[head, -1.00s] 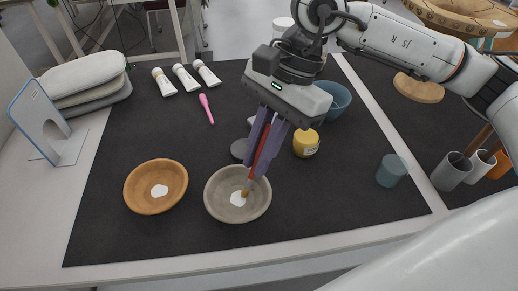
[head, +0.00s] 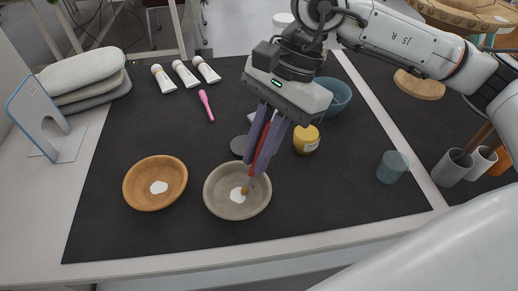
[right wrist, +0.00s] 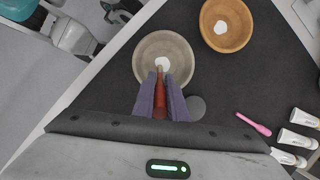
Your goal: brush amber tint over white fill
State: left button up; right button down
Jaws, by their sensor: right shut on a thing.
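My right gripper (head: 262,160) is shut on a brush with a red handle (head: 264,142), which also shows in the right wrist view (right wrist: 160,100). The brush points down and its tip is at the white fill (head: 237,196) in the grey bowl (head: 218,210); I cannot tell if it touches. The orange-brown bowl (head: 140,197) stands to the left with a white fill patch (head: 159,187) inside. Both patches look white. A yellow jar (head: 306,140) stands right of the gripper. My left gripper is not in view.
A dark round lid (head: 238,146) lies behind the grey bowl. White tubes (head: 186,74) and a pink tool (head: 207,106) lie farther back. A blue bowl (head: 338,96) and a blue-grey cup (head: 391,168) stand to the right. The black mat's front right is clear.

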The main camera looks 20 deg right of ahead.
jog(key=shift+f, duration=0.15)
jog(key=shift+a, duration=0.1)
jog(key=shift+a+b, duration=0.3)
jog(key=shift+a, duration=0.65)
jog(key=shift+d, duration=0.1)
jog(key=shift+d+b, duration=0.3)
jog(key=shift+d, duration=0.55)
jog(key=shift+w+a, duration=0.1)
jog(key=shift+a, duration=0.05)
jog(key=shift+w+a, duration=0.35)
jog(key=shift+a, duration=0.3)
